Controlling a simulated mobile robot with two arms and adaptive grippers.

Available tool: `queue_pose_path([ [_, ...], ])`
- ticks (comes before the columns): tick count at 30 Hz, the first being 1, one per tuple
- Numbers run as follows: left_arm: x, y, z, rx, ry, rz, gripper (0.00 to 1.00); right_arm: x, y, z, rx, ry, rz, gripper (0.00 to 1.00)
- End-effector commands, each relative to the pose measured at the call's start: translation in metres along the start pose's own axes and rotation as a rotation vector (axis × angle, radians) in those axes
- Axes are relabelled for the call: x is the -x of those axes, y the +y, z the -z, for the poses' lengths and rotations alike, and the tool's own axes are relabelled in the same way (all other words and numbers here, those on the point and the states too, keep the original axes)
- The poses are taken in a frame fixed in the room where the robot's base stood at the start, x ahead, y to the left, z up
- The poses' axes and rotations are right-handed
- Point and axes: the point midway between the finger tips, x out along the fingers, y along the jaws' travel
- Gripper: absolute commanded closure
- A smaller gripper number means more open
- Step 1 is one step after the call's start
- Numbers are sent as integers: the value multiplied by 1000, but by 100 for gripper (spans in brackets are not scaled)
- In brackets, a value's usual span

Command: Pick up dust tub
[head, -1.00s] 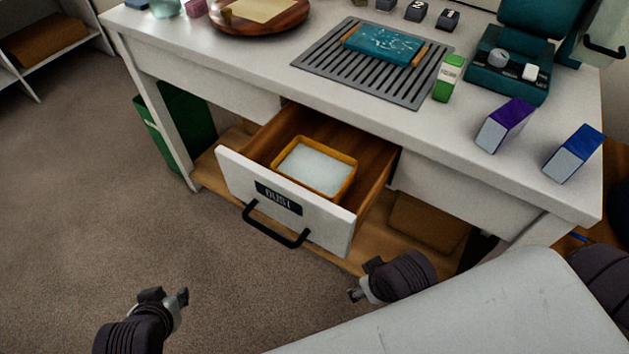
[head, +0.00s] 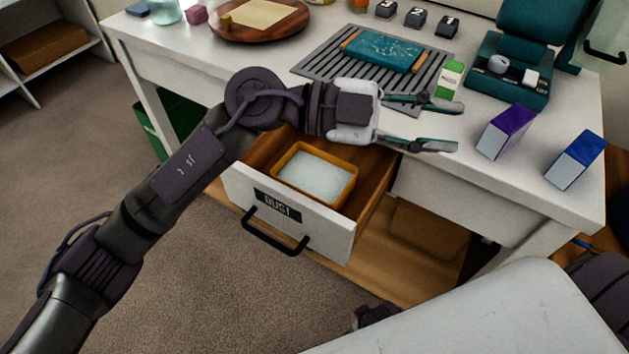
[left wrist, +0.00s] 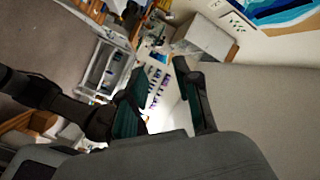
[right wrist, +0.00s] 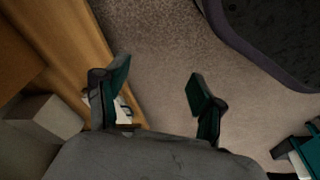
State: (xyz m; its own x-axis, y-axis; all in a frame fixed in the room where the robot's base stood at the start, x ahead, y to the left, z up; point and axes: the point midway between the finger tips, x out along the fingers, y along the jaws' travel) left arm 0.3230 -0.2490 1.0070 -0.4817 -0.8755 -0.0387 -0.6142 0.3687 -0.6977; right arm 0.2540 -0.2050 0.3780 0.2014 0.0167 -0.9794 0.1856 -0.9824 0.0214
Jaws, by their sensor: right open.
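The dust tub (head: 352,190) is an orange-rimmed square tub filled with pale white powder. It sits inside the open drawer (head: 300,228) labelled DUST in the head view. My left gripper (head: 437,122) is open and empty, reaching across above the drawer's back and the table's front edge, to the right of the tub and higher. In the left wrist view its two fingers (left wrist: 160,98) stand apart with nothing between them. My right gripper (right wrist: 155,98) is open and empty in the right wrist view, low over the carpet; in the head view it is mostly hidden.
On the table (head: 410,150) are a slotted grey mat with a teal tray (head: 383,52), a green-and-white box (head: 451,78), a purple box (head: 506,130) and a blue box (head: 575,158). A lower shelf (head: 375,270) lies under the table. Carpet is clear at left.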

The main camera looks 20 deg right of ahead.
Motion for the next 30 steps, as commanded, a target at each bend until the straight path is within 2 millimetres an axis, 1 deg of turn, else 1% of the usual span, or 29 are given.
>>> queue_pose_path([
  [1,-2,20,-21,6,-130,-191,68,-12,-1,-9,1,-11,1,32],
  [2,2,32,-35,23,-217,-298,68,-19,-1,-14,2,-13,1,32],
  [3,14,45,-54,51,-341,-425,68,-27,-1,-21,3,-18,2,32],
  [4,26,52,-68,74,-440,-507,68,-32,-2,-26,4,-22,2,32],
  [5,40,56,-80,96,-540,-579,68,-38,-2,-31,4,-24,3,32],
  [6,61,59,-93,129,-671,-658,68,-44,-2,-36,5,-27,3,32],
  [8,92,58,-106,175,-854,-743,68,-51,-3,-44,6,-30,4,32],
  [9,111,55,-111,203,-961,-781,68,-55,-3,-48,7,-33,4,32],
  [10,124,53,-114,222,-1033,-803,68,-58,-3,-51,7,-34,4,32],
  [12,147,47,-116,256,-1162,-834,68,-62,-4,-56,8,-38,5,32],
  [14,160,44,-116,278,-1234,-847,68,-64,-4,-58,8,-37,5,32],
  [16,168,46,-120,292,-1277,-854,68,-65,-4,-59,9,-38,5,32],
  [18,170,52,-126,298,-1289,-858,68,-65,-4,-58,9,-37,5,32],
  [24,168,80,-155,297,-1282,-858,68,-62,-3,-54,8,-34,4,32],
  [27,167,92,-167,296,-1282,-857,68,-61,-3,-51,7,-32,4,32],
  [30,167,98,-174,295,-1282,-856,68,-60,-3,-50,7,-32,4,32],
])
